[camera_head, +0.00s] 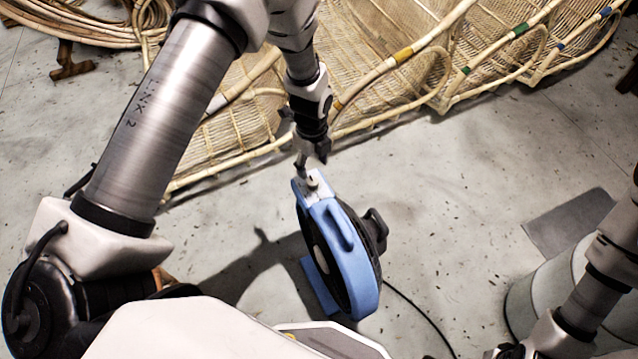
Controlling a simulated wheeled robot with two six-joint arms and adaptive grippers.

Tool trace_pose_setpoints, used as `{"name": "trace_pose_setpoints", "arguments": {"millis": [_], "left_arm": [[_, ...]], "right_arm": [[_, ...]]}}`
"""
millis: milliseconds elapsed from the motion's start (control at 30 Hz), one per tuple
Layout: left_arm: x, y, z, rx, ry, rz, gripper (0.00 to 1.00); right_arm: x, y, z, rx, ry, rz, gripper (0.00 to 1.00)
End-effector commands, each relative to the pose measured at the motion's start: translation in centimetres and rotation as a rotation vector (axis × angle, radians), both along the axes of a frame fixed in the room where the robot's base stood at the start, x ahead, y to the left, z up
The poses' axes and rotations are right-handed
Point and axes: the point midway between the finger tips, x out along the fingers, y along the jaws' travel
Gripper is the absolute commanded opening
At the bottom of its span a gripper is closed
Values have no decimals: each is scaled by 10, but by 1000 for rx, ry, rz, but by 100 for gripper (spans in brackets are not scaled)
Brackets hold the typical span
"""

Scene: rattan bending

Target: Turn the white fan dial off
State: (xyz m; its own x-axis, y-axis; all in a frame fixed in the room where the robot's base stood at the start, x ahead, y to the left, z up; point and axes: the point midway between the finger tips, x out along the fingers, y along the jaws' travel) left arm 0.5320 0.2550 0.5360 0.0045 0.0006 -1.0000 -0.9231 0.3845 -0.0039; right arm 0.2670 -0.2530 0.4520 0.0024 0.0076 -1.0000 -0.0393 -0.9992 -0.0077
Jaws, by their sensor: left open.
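A blue and black fan (345,250) stands on the floor in the middle of the view. Its light-coloured dial (313,181) sits on the pale panel at the top of the blue housing. My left gripper (311,162) is open and points down just above the dial, with one finger close beside it. I cannot tell whether the finger touches the dial. The dial's exact setting is too small to read. My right arm comes in at the right. The dark end of my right gripper (510,351) is partly cut off at the bottom edge, and its jaws are not clear.
A large woven rattan piece (390,90) lies behind the fan across the top. Coiled rattan (75,22) is at the top left. A pale round container (540,290) and a grey mat (570,222) are at the right. A black cord (420,310) runs along the floor.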

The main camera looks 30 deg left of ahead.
Motion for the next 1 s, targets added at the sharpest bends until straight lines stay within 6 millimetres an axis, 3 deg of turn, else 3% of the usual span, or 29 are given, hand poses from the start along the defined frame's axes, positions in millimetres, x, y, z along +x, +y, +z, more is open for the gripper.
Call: {"name": "trace_pose_setpoints", "arguments": {"millis": [300,633,667,800,833,1000], "left_arm": [[-1,0,-60,0,2,1,59],[-1,0,-69,-1,1,1,59],[-1,0,-69,-1,1,1,56],[-1,0,-69,0,2,2,6],[-1,0,-69,0,2,2,0],[-1,0,-69,0,2,2,0]], "right_arm": [[0,0,-14,0,0,0,40],[0,0,-15,0,0,0,40],[0,0,-15,0,0,0,40],[0,0,-15,0,0,0,40],[0,0,-15,0,0,0,40],[0,0,-15,0,0,0,40]]}}
